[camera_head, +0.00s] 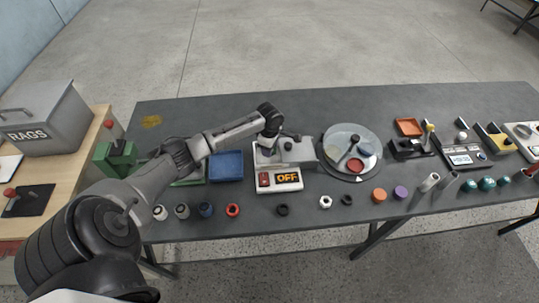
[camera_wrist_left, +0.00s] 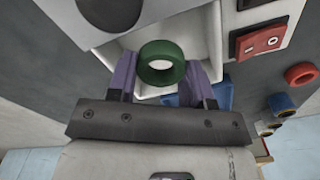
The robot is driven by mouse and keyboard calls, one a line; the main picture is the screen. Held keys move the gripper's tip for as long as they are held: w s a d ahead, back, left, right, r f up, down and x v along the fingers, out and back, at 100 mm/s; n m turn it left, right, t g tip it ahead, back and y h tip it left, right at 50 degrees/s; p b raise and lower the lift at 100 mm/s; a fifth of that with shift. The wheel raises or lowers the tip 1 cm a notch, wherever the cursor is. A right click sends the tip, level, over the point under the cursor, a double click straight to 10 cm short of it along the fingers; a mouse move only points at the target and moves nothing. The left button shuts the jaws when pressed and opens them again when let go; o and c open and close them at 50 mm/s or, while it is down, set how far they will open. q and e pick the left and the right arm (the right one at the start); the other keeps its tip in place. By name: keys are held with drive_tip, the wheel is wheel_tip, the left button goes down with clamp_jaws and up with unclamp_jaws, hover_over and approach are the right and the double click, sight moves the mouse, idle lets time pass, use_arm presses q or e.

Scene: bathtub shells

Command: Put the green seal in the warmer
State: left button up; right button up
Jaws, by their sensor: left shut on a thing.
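The green seal (camera_wrist_left: 162,77) is a thick ring. In the left wrist view it is between the purple fingers of my left gripper (camera_wrist_left: 163,71), which is shut on it. Behind it is the open white compartment of the warmer (camera_wrist_left: 208,35); I cannot tell whether the seal touches the floor of it. In the head view the warmer (camera_head: 264,184) is a white box at the middle of the table, with a red switch (camera_head: 264,179) and a display reading OFF (camera_head: 288,177). My left gripper (camera_head: 267,152) is over its left part, and the seal is hidden there. My right gripper is not in view.
A blue tray (camera_head: 226,166) is left of the warmer. A round glass-like turntable (camera_head: 340,136) stands to its right. Several rings and caps line the front edge, including a red ring (camera_head: 233,210) and a black ring (camera_head: 282,210). The back left of the table is mostly clear.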

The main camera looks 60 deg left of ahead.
use_arm(q)
drive_tip(key=shift+f+b, duration=0.6)
drive_tip(key=shift+f, duration=1.5)
drive_tip(key=shift+a, duration=0.1)
drive_tip(key=o, duration=0.6)
drive_tip(key=shift+f, duration=0.1)
